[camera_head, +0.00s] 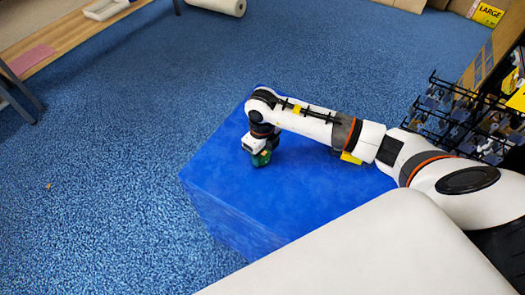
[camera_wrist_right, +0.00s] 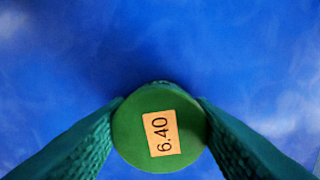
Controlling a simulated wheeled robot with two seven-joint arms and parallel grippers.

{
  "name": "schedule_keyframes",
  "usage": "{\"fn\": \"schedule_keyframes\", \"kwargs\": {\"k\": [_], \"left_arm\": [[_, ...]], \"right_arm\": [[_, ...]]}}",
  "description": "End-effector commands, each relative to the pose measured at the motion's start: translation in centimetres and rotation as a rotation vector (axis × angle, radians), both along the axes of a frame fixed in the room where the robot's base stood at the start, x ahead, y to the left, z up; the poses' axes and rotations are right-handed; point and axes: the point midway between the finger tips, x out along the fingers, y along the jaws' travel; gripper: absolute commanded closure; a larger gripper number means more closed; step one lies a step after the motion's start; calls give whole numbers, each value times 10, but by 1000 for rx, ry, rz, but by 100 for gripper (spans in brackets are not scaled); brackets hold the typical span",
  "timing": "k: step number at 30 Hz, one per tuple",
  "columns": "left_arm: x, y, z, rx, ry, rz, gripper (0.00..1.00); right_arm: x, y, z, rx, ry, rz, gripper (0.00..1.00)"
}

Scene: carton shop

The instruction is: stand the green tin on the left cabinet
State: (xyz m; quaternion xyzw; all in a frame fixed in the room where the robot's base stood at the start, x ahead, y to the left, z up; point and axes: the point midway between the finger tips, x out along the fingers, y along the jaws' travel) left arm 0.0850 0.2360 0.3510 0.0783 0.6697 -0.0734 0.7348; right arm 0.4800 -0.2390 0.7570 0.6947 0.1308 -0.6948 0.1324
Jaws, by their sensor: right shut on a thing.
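The green tin (camera_wrist_right: 130,135) shows its round top with an orange label reading 6.40 in the right wrist view. My right gripper (camera_head: 261,158) is shut on it, with one dark green finger on each side. In the head view the gripper points down over the top of a blue cabinet (camera_head: 310,195), close to its left part. The tin is small there and mostly hidden by the gripper. I cannot tell whether its base touches the cabinet top. My left gripper is not in view.
The cabinet top around the gripper is bare. A black wire rack (camera_head: 455,118) with several small items stands at the right. A wooden bench (camera_head: 65,40) is at the upper left, and a white roll (camera_head: 218,6) lies at the back. Blue carpet lies between.

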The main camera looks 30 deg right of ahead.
Motion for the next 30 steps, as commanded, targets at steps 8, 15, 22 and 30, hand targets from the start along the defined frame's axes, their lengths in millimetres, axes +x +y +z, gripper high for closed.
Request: {"fn": "schedule_keyframes", "kwargs": {"k": [8, 15, 22, 30], "left_arm": [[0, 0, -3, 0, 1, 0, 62], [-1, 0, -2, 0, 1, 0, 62], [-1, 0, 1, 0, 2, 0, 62], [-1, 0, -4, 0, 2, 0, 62]], "right_arm": [[0, 0, -2, 0, 0, 0, 48], [0, 0, -2, 0, 0, 0, 31], [0, 0, 4, 0, -1, 0, 31], [1, 0, 51, -1, -6, 1, 31]]}}
